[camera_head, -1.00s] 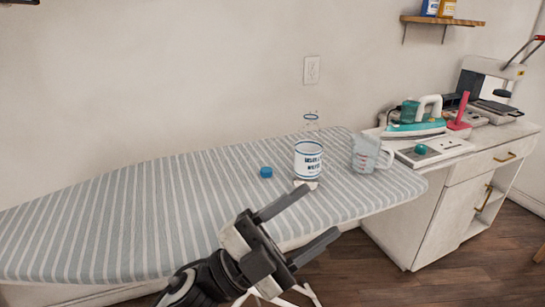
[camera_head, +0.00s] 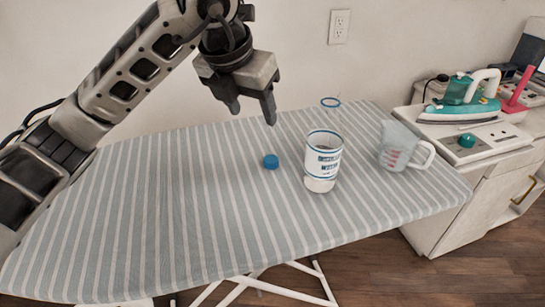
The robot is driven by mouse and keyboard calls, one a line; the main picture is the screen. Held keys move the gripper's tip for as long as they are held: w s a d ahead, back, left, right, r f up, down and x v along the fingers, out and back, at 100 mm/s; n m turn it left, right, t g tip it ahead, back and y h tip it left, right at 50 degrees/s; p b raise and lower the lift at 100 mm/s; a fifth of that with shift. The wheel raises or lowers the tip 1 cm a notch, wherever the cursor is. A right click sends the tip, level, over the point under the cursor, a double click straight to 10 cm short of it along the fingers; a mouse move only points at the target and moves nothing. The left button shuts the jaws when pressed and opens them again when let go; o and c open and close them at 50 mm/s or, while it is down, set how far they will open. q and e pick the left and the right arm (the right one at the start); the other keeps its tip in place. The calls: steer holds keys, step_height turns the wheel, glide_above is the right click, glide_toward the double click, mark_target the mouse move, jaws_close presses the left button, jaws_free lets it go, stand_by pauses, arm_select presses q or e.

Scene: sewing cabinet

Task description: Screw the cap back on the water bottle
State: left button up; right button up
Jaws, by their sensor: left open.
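The water bottle (camera_head: 321,168) stands upright on the striped ironing board (camera_head: 150,210). My left gripper (camera_head: 252,114) is open and empty, pointing down above the cap and to the left of the bottle, touching neither. My right gripper is not in view.
A clear measuring cup (camera_head: 404,149) stands right of the bottle. A teal iron (camera_head: 463,104) rests on the white cabinet (camera_head: 462,205) at the right. The board's left and front areas are clear. A wall outlet (camera_head: 339,27) is behind.

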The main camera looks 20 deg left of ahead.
arm_select(q)
glide_toward(271, 159)
steer(key=x, duration=0.3)
steer(key=shift+s+p, duration=0.1)
steer(key=shift+p, duration=0.2)
steer(key=shift+p+x, duration=0.5)
steer(key=shift+x, duration=2.05)
steer(key=c, duration=1)
